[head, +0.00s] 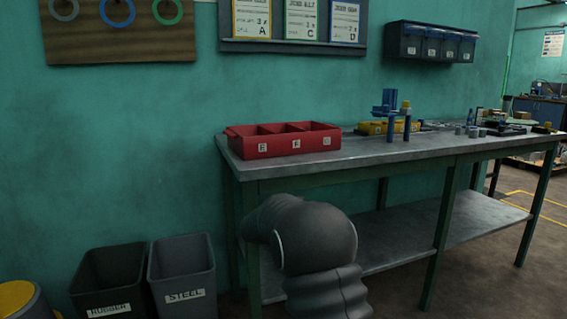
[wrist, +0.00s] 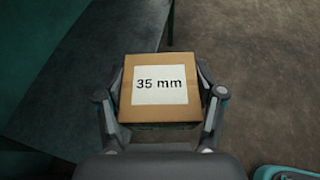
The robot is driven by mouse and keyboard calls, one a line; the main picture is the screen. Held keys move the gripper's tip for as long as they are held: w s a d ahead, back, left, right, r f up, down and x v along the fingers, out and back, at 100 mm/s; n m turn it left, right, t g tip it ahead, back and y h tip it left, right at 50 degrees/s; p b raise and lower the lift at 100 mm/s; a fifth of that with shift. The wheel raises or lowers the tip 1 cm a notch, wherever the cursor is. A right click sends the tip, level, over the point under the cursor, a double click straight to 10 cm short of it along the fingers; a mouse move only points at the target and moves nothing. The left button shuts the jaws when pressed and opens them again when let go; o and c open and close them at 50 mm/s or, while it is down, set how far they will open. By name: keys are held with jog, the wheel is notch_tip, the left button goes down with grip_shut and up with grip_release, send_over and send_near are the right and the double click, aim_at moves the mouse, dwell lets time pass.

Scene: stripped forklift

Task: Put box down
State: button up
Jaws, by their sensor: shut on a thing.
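In the wrist view a brown cardboard box (wrist: 127,105) with a white label reading "35 mm" sits between the fingers of my gripper (wrist: 160,100). The gripper is shut on the box, one finger against each side. Beneath and to the left is a dark grey flat surface, with brown floor to the right; I cannot tell how high the box is above them. In the head view part of my arm shows in front of the workbench (head: 400,148), but the gripper and box are not visible there.
On the bench are a red bin (head: 290,143) marked E, F and a third unclear letter, a yellow tray (head: 372,128), blue tooling (head: 388,103) and small parts. A lower shelf (head: 470,217) looks bare. RUBBER (head: 108,280) and STEEL (head: 182,273) bins stand at lower left.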

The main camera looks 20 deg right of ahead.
jog(key=d+r+m+g, duration=0.1)
jog(key=d+r, duration=0.2)
jog(key=r, duration=0.7)
jog(key=d+r+m+g, duration=0.2)
jog(key=d+r, duration=0.1)
jog(key=r, duration=0.7)
jog(key=s+r, duration=0.5)
jog(key=r, duration=0.4)
jog(key=s+r, duration=0.4)
jog(key=r, duration=0.5)
jog(key=shift+s+r+n, duration=0.15)
jog(key=shift+s+n, duration=0.15)
jog(key=shift+s, duration=0.05)
